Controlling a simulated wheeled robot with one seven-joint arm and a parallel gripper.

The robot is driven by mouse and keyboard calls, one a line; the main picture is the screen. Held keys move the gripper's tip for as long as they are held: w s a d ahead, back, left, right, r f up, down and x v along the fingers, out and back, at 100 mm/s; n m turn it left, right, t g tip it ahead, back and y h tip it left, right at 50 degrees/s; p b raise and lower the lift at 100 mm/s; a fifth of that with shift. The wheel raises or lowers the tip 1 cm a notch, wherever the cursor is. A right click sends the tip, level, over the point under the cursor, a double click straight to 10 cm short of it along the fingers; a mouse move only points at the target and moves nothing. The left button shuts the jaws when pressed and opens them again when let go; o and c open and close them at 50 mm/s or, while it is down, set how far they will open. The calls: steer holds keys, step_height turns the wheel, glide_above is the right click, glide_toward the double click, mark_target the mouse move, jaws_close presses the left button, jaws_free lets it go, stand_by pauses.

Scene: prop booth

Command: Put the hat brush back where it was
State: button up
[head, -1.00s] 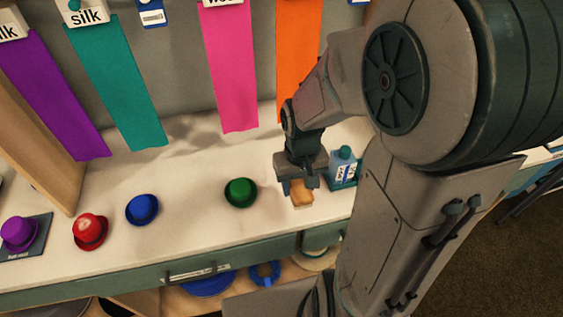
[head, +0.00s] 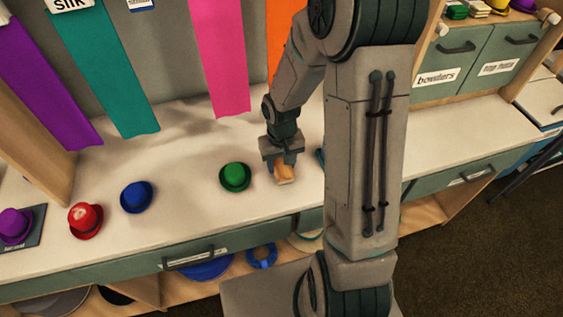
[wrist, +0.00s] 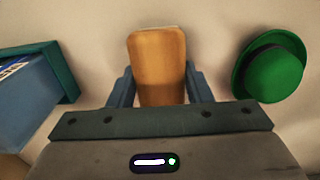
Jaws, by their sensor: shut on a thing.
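The hat brush (head: 286,175) is a tan wooden block, in my gripper (head: 283,163) over the white counter, just right of the green hat. In the wrist view the brush (wrist: 157,55) stands between the two blue-grey fingers of my gripper (wrist: 160,80), which is shut on it. I cannot tell whether the brush touches the counter. Its bristles are not clearly visible.
A green hat (head: 235,177), blue hat (head: 137,197), red hat (head: 85,219) and purple hat (head: 15,225) stand leftward on the counter. A blue item in a teal holder (wrist: 68,72) is left in the wrist view. Fabric strips hang behind.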

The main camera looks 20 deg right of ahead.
mark_target(282, 162)
steer(key=shift+f, duration=0.15)
steer(key=shift+f, duration=0.15)
steer(key=o, duration=0.9)
step_height(282, 162, up, 13)
steer(key=shift+s+r+t+p, duration=0.1)
steer(key=shift+s+r+t, duration=0.4)
steer(key=shift+s+r, duration=1.4)
steer(key=shift+s+r+t+p, duration=0.1)
steer(key=shift+s+r+t, duration=0.65)
steer(key=shift+s, duration=2)
steer(key=shift+s+r+t+p, duration=0.1)
steer(key=shift+s+r+t, duration=0.15)
steer(key=shift+s+r, duration=1.75)
steer(key=shift+s+f, duration=0.35)
steer(key=shift+f, duration=0.05)
steer(key=shift+c, duration=0.5)
